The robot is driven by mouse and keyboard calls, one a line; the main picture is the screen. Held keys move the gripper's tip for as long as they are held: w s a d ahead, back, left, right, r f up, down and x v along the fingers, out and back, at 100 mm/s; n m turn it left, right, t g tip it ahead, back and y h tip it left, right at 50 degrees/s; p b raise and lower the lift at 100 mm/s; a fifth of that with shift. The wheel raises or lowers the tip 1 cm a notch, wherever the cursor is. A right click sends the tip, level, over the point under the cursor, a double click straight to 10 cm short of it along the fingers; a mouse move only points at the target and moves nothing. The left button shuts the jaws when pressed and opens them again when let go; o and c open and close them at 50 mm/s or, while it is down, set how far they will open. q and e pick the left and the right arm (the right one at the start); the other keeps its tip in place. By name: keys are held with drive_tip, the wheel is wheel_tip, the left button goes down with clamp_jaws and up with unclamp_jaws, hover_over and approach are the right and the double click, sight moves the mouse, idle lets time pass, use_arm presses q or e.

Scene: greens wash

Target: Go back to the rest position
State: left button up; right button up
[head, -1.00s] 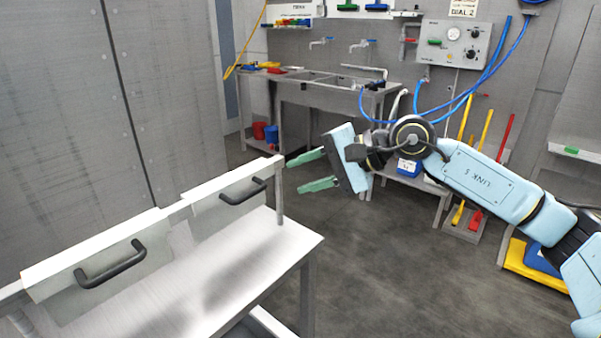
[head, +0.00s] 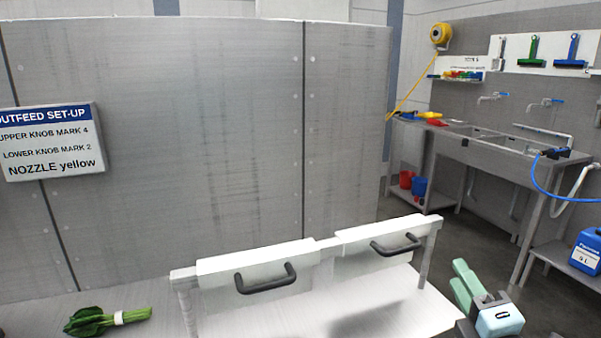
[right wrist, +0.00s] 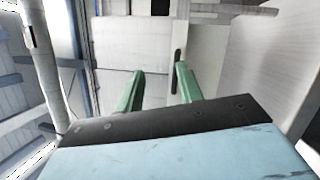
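My right gripper (head: 460,278) is at the lower right of the head view, right of the metal table (head: 385,300) with the two handled flaps. Its green fingers also show in the right wrist view (right wrist: 160,70), apart, with nothing between them. The gripper is open and empty. It appears clear of the table's right end. Most of my right arm is outside the head view. My left gripper is in neither view.
Banded greens (head: 105,318) lie at lower left. A sign (head: 50,143) hangs on the panel wall. A sink bench (head: 480,150) stands behind, right; floor lies between.

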drive_tip(key=s+d+f+m+g+h, duration=0.2)
drive_tip(key=s+f+m+g+h, duration=0.3)
drive_tip(key=f+m, duration=0.55)
drive_tip(key=s+a+f+m+g+y, duration=0.2)
drive_tip(key=s+a+f+m+g, duration=0.15)
drive_tip(key=s+f+g, duration=0.5)
drive_tip(key=s+a+f+m+g+y, duration=0.25)
drive_tip(key=s+f+m, duration=0.3)
drive_tip(key=s, duration=0.55)
wheel_tip(320, 180, down, 24)
drive_tip(key=s+g, duration=0.1)
drive_tip(key=g, duration=0.1)
drive_tip(key=s+d+f, duration=0.2)
drive_tip(key=s+f, duration=0.6)
drive_tip(key=s+d+f+g, duration=0.1)
drive_tip(key=s+d+f, duration=0.2)
drive_tip(key=s+f, duration=0.5)
drive_tip(key=shift+s+d+n+h, duration=0.2)
drive_tip(key=shift+s+n+h, duration=0.25)
drive_tip(key=shift+s, duration=0.1)
